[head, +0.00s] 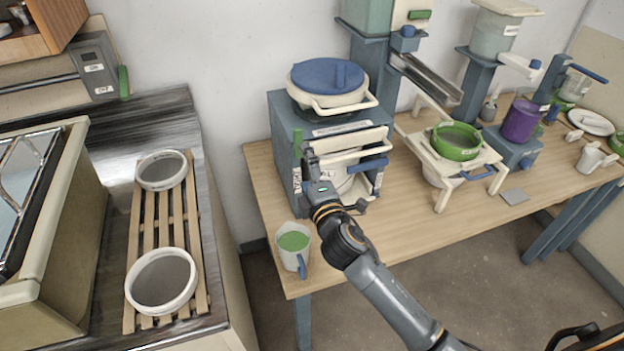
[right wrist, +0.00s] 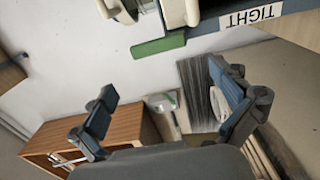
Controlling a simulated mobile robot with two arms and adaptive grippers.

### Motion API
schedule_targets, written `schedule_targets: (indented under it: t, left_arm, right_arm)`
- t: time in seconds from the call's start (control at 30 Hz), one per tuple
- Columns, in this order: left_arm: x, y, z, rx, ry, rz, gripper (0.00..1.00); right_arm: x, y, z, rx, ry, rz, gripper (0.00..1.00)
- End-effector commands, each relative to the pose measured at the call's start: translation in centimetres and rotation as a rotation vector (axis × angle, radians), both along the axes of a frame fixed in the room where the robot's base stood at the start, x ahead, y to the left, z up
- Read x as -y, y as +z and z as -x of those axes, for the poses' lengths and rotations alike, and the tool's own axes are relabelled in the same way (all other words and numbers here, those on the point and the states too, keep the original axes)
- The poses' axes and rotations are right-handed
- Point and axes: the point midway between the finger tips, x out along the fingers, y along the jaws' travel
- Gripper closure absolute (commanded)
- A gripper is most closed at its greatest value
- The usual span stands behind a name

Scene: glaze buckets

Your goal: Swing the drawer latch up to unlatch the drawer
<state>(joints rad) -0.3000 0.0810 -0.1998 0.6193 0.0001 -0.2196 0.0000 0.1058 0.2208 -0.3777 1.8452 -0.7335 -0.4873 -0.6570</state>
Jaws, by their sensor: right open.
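The blue-grey machine (head: 284,120) stands at the left end of the wooden table, with cream drawer fronts and a blue handle (head: 372,164). A short green lever (head: 297,143) sits at its left front edge. In the right wrist view a green bar (right wrist: 158,46) shows beside an upside-down "TIGHT" label (right wrist: 250,17); I cannot tell for sure that it is the drawer latch. My right gripper (head: 318,172) is in front of the machine's left front, hiding part of it. In the right wrist view my right gripper (right wrist: 168,110) is open, with nothing between its fingers. My left gripper is not in view.
A mug with green contents (head: 294,245) stands near the table's left front corner, below my gripper. A lidded pot (head: 328,82) sits on the machine. A stand with a green sieve (head: 457,142) is to the right. A slatted rack (head: 135,235) with two sieves lies left.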

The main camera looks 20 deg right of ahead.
Motion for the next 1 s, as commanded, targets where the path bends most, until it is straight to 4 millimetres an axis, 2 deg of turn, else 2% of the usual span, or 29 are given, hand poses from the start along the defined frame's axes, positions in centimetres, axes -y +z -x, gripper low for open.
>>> schedule_targets:
  t: [0.1, 0.3, 0.87, 1.0]
  left_arm:
    - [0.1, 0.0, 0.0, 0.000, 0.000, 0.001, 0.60]
    - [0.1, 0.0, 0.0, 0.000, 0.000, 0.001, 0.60]
    - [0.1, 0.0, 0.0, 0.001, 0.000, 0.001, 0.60]
    - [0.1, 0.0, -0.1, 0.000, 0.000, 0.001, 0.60]
  right_arm:
    - [0.1, -0.1, 2.5, -0.001, 0.001, 0.000, 0.00]
    - [0.2, 0.0, 4.9, 0.000, 0.000, 0.001, 0.00]
    - [0.2, 0.0, 5.5, 0.001, -0.001, 0.002, 0.00]
    - [1.1, -1.0, 6.3, -0.050, -0.039, -0.073, 0.00]
